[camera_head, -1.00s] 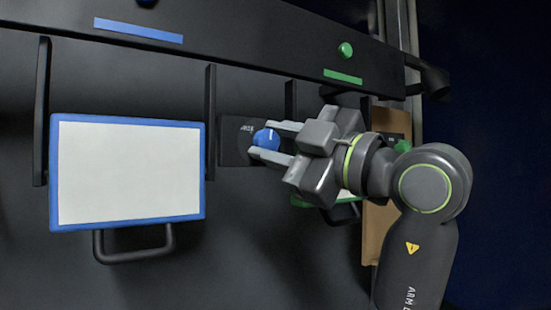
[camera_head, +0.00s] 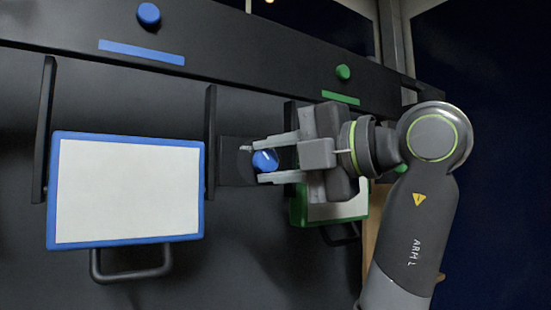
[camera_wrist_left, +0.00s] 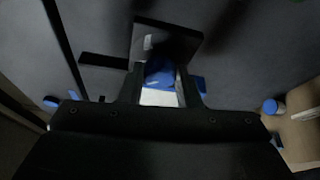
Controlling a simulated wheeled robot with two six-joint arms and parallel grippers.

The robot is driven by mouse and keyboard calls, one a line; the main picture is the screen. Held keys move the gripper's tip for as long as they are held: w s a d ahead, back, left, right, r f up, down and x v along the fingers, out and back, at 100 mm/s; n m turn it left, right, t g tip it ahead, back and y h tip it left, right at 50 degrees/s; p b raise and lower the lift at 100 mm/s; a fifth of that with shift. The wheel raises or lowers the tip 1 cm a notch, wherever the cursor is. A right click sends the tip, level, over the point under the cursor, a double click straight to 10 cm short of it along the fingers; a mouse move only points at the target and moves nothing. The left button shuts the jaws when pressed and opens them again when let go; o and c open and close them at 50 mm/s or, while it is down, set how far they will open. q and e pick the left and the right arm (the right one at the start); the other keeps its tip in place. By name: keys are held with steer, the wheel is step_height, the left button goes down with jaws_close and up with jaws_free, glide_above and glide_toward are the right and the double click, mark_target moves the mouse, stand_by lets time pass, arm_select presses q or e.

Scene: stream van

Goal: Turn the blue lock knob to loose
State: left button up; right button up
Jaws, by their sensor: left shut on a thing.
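The blue lock knob (camera_head: 264,161) is a small round knob with a white mark, on a dark plate (camera_head: 235,165) beside the blue-framed panel. My left gripper (camera_head: 268,160) comes in from the right and is shut on the knob, one finger above it and one below. In the left wrist view, the knob (camera_wrist_left: 159,71) sits between the two fingers (camera_wrist_left: 160,88), its lower part against something pale. The plate's lettering is too small to read. My right gripper is not in view.
A blue-framed white panel (camera_head: 128,190) with a black handle (camera_head: 130,272) stands left of the knob. A green-framed panel (camera_head: 336,210) is partly behind my gripper. A dark rail (camera_head: 230,60) above carries a blue button (camera_head: 148,14) and a green button (camera_head: 343,72).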

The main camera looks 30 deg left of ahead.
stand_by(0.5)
arm_select(q)
steer(key=o, duration=1)
